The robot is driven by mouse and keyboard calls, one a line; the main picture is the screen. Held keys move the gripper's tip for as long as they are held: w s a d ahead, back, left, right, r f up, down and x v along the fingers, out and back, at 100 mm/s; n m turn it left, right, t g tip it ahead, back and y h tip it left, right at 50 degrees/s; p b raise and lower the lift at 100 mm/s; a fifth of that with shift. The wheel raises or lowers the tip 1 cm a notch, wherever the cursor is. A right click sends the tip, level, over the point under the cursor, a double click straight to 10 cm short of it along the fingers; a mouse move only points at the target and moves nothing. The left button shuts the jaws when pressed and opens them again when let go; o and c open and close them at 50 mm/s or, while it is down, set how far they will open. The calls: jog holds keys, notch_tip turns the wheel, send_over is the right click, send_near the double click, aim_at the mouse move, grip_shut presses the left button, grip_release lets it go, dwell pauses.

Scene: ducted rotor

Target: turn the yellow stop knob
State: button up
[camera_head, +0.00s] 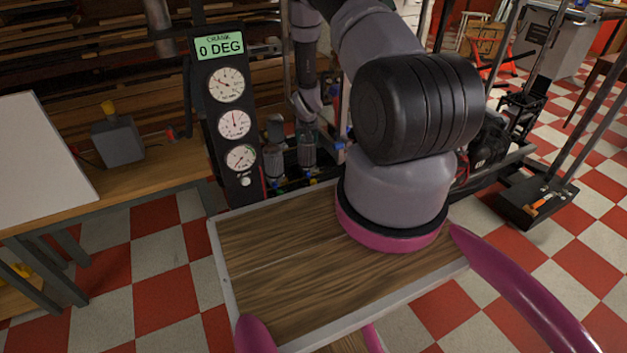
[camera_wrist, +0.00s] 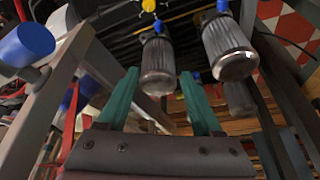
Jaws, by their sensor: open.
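A yellow knob (camera_head: 108,107) stands on top of a grey box (camera_head: 118,143) on the wooden bench at the left in the head view. In the wrist view my gripper (camera_wrist: 159,74) shows two teal fingers, open and apart, with nothing held between them. A metal-mesh cylinder (camera_wrist: 158,68) with a blue top lies beyond the gap between the fingers. A small yellow part (camera_wrist: 148,5) shows above that cylinder; I cannot tell whether it is a knob. My fingers are not clear in the head view, where my arm covers much of the middle.
A black gauge panel (camera_head: 234,125) with three dials reads "CRANK 0 DEG". Another mesh cylinder (camera_wrist: 228,47) hangs at the right in the wrist view. A blue round part (camera_wrist: 27,44) and grey frame bars (camera_wrist: 45,105) are at the left. A white board (camera_head: 38,150) lies on the bench.

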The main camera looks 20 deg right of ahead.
send_near(313, 180)
notch_tip(313, 180, up, 2)
jog(key=shift+g, duration=0.3)
jog(key=x, duration=1)
jog(key=shift+s+f, duration=0.15)
jog(key=shift+f, duration=0.15)
